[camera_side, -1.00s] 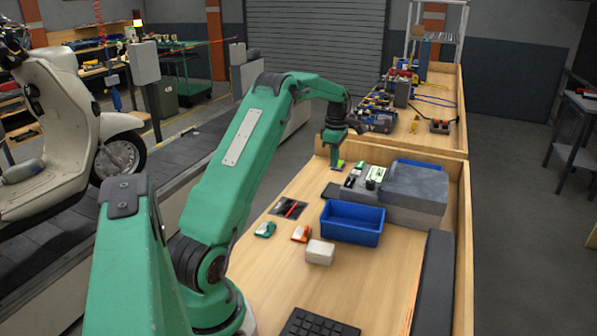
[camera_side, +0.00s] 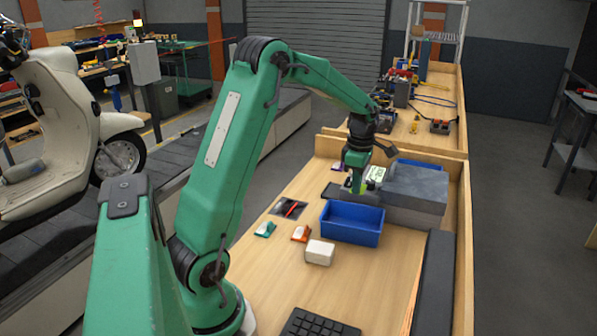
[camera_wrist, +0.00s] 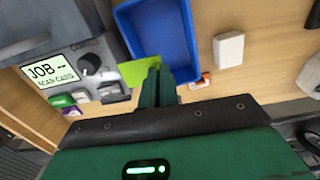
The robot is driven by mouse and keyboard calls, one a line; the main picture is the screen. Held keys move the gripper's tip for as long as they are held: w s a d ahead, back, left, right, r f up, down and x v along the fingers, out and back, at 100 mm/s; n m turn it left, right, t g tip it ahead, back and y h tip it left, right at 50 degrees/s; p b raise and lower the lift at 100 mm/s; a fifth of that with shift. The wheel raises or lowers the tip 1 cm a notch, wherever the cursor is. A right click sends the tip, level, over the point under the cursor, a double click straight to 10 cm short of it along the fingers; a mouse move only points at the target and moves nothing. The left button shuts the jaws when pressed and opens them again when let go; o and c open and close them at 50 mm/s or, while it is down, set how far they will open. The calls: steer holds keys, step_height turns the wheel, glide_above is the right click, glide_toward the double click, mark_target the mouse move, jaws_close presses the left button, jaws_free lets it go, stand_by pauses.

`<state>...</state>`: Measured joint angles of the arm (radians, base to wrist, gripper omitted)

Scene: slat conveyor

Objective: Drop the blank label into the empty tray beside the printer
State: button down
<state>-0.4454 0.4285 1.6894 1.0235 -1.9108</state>
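The blue tray (camera_side: 350,234) stands on the bench beside the grey printer (camera_side: 415,188) and looks empty. In the wrist view the tray (camera_wrist: 152,36) is just beyond the fingertips, and the printer's screen (camera_wrist: 52,74) reads "JOB --".
A white block (camera_side: 320,252), an orange-and-white item (camera_side: 301,234) and a teal item (camera_side: 265,229) lie nearer on the bench. A dark pad with a red stick (camera_side: 290,209) lies left of the tray. Another blue container (camera_side: 428,166) shows behind the printer.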

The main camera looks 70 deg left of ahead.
steer(key=d, duration=0.1)
steer(key=s+d, duration=0.1)
steer(key=d, duration=0.1)
steer(key=shift+s+d, duration=0.25)
steer(key=shift+s, duration=0.1)
steer(key=shift+f, duration=0.2)
steer(key=shift+f, duration=2.85)
steer(key=c, duration=1.6)
jaws_free()
steer(key=shift+r, duration=0.15)
